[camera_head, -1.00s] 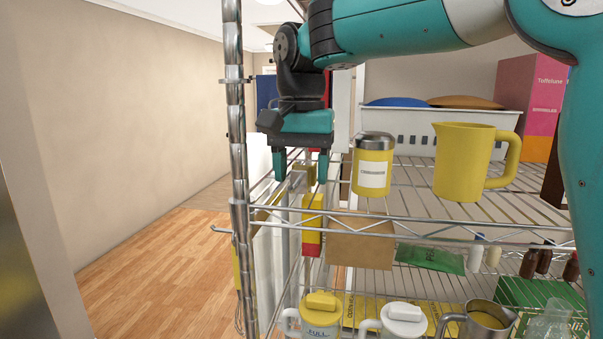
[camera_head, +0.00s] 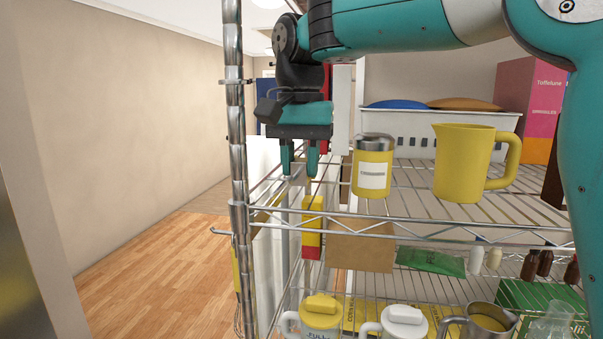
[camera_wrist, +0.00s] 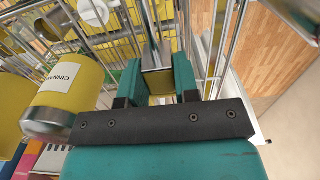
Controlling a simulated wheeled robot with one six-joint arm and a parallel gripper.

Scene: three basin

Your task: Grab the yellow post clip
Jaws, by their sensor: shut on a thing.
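My gripper (camera_head: 299,170) points down at the left end of the shelf's upper tier. Its teal fingers are closed in on a small block-like thing, which I take to be the yellow post clip (camera_wrist: 156,58). In the wrist view it sits between the fingertips, with a greyish, shiny face and yellow at its near edge. The gripper also shows in the wrist view (camera_wrist: 158,84). In the head view the fingers and their shade make the clip hard to make out.
The metal post (camera_head: 235,130) stands just left of my gripper. A yellow cinnamon jar (camera_head: 373,168) and a yellow pitcher (camera_head: 463,165) stand to the right. A yellow and red box (camera_head: 312,225) is below. Open floor (camera_head: 150,265) lies left.

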